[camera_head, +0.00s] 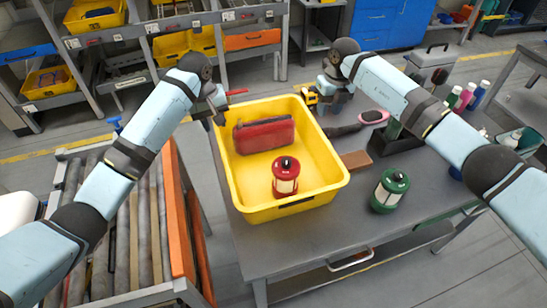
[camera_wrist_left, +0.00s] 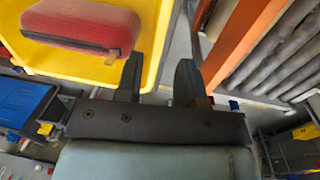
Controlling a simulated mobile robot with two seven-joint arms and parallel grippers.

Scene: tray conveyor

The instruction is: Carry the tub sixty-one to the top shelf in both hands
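The yellow tub (camera_head: 245,203) stands on the grey workbench; no number is readable on it. A red case (camera_head: 264,135) and a red lantern (camera_head: 286,177) are inside. The case also shows in the left wrist view (camera_wrist_left: 80,22). My left gripper (camera_head: 226,103) is at the tub's far left corner.
A green lantern (camera_head: 390,190), a brown block (camera_head: 356,161) and a pink-backed brush (camera_head: 372,117) lie right of the tub. Several bottles (camera_head: 466,97) stand further right. A roller conveyor (camera_head: 172,215) is at left. A rack (camera_head: 110,32) with yellow bins stands behind, across the floor.

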